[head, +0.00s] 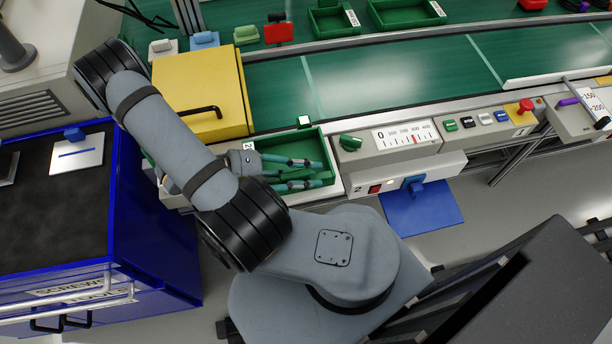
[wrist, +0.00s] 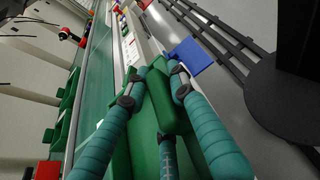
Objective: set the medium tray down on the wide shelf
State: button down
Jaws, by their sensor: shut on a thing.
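A green tray (head: 312,145) with a white label lies at my gripper, beside the grey dial panel in the head view. I take it as the medium tray. My gripper (head: 318,172) has its teal fingers reaching over the tray, shut on a green part of it. In the wrist view my gripper (wrist: 160,75) has fingers on both sides of the green tray piece (wrist: 165,105). My arm and fingers hide part of the tray. I cannot tell whether the tray touches the surface below. I cannot tell which surface is the wide shelf.
A yellow box (head: 200,80) with a black handle stands behind my arm. A dial panel (head: 390,140) with a green knob is just right of the tray. The green belt (head: 400,75) behind is largely clear. Other green trays (head: 335,18) sit farther back. A blue cabinet (head: 150,215) stands left.

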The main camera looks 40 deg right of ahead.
jog(key=shift+f, duration=1)
jog(key=shift+f, duration=0.15)
jog(key=c, duration=1.5)
grip_release()
jog(key=shift+w+a+r, duration=0.15)
jog(key=shift+a+r, duration=0.05)
jog(key=shift+r, duration=0.05)
jog(key=v, duration=1.1)
jog(key=shift+a, duration=0.25)
